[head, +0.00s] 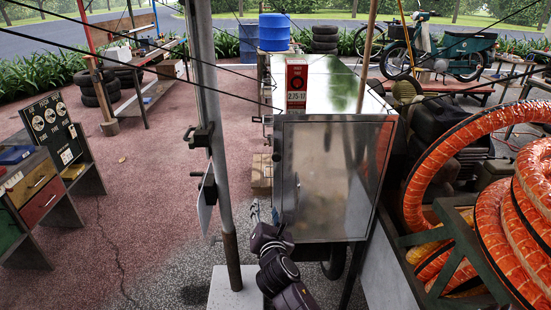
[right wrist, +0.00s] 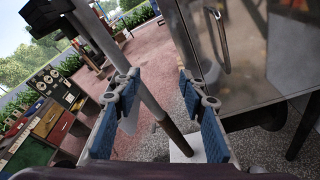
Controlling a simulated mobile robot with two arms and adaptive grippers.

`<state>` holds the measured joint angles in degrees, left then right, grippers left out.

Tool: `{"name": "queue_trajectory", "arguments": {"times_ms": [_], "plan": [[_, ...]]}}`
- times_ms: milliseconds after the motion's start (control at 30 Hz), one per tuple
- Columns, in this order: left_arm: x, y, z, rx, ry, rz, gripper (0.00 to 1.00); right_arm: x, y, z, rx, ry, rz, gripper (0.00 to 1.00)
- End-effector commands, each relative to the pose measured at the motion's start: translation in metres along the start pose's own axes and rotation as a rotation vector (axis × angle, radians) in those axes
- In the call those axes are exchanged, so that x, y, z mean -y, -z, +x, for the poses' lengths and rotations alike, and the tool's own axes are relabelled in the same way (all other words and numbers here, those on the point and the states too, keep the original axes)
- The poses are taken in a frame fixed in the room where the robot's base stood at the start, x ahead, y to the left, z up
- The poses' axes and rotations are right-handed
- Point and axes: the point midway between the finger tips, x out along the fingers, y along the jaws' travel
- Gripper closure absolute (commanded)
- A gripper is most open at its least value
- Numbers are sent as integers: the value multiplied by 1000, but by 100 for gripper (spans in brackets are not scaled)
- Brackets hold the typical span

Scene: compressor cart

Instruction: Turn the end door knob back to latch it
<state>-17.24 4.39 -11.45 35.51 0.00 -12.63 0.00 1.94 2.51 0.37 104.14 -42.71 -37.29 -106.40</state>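The metal compressor cart (head: 318,85) stands in the middle of the head view. Its end door (head: 335,175) faces me and looks closed, though I cannot tell if it is latched. The door also fills the upper right of the right wrist view (right wrist: 268,75), with a curved bar handle (right wrist: 226,45) on it. My right gripper (head: 257,212) is at the door's lower left side. In the right wrist view its blue-padded fingers (right wrist: 158,88) are wide apart and empty, left of the handle. My left gripper is not in view.
A grey post (head: 209,110) on a pale base (head: 233,296) stands close left of my right gripper. Orange hose coils (head: 465,190) on a rack crowd the right. A red box (head: 296,82) sits on the cart's top. The paving at left is mostly open.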

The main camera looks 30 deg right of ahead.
Motion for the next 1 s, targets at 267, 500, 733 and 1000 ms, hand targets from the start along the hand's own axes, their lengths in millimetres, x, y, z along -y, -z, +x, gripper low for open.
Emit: {"name": "queue_trajectory", "arguments": {"times_ms": [267, 500, 733, 1000], "plan": [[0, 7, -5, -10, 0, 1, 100, -28, -116, -20, 210, 21, -236, 62], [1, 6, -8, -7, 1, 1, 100, -29, -126, 10, 217, 23, -245, 62], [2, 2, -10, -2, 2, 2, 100, -29, -133, 42, 216, 22, -244, 62], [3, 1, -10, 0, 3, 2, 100, -29, -134, 54, 215, 20, -244, 62]]}}
